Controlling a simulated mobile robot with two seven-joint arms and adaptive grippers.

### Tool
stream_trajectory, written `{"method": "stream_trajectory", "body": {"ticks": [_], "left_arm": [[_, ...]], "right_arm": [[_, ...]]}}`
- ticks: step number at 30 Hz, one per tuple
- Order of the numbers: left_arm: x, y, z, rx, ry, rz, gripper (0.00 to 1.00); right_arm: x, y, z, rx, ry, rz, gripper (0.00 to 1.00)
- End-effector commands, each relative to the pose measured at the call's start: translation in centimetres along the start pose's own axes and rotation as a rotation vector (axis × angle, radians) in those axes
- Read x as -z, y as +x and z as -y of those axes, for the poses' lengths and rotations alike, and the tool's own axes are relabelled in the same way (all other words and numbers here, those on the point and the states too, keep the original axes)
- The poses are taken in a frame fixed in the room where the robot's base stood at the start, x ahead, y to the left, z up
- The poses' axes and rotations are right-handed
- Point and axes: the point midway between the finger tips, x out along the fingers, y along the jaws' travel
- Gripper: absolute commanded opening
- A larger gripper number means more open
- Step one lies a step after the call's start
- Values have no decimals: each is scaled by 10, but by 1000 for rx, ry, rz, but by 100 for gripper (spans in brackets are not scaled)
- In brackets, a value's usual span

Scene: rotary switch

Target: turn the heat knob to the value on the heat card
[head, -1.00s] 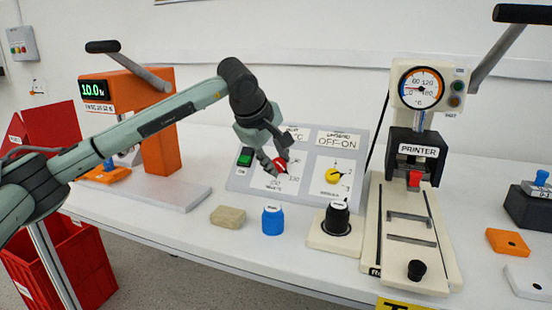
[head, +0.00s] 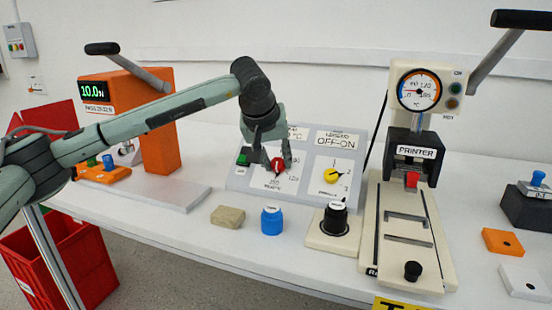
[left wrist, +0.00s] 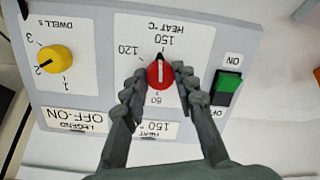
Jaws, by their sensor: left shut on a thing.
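The red heat knob (head: 278,165) is on the light grey control panel (head: 240,183); it also shows in the left wrist view (left wrist: 160,74). My left gripper (head: 268,164) is shut on it, with one finger on each side in the left wrist view (left wrist: 158,82). That view shows the panel upside down. The knob's white line is nearly vertical there, its dark tip towards the printed 150. The heat card (left wrist: 152,131) reads 150 and is partly covered by a finger. My right gripper is out of view.
On the panel are a yellow dwell knob (left wrist: 55,59), a green switch (left wrist: 228,84) and an OFF-ON legend card (left wrist: 75,121). A tan block (head: 228,216), a blue knob (head: 272,220) and a black knob (head: 335,218) stand in front. The printer (head: 413,160) is at right.

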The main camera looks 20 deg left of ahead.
Motion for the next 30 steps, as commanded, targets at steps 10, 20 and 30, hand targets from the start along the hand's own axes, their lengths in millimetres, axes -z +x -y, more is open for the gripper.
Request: {"method": "stream_trajectory", "body": {"ticks": [10, 20, 30], "left_arm": [[-2, 0, -1, 11, 139, -5, 0], [-2, 0, -1, 14, 163, -6, 0], [-2, 1, -1, 14, 162, -5, 43]], "right_arm": [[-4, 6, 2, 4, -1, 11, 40], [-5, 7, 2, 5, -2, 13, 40], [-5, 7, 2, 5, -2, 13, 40]]}}
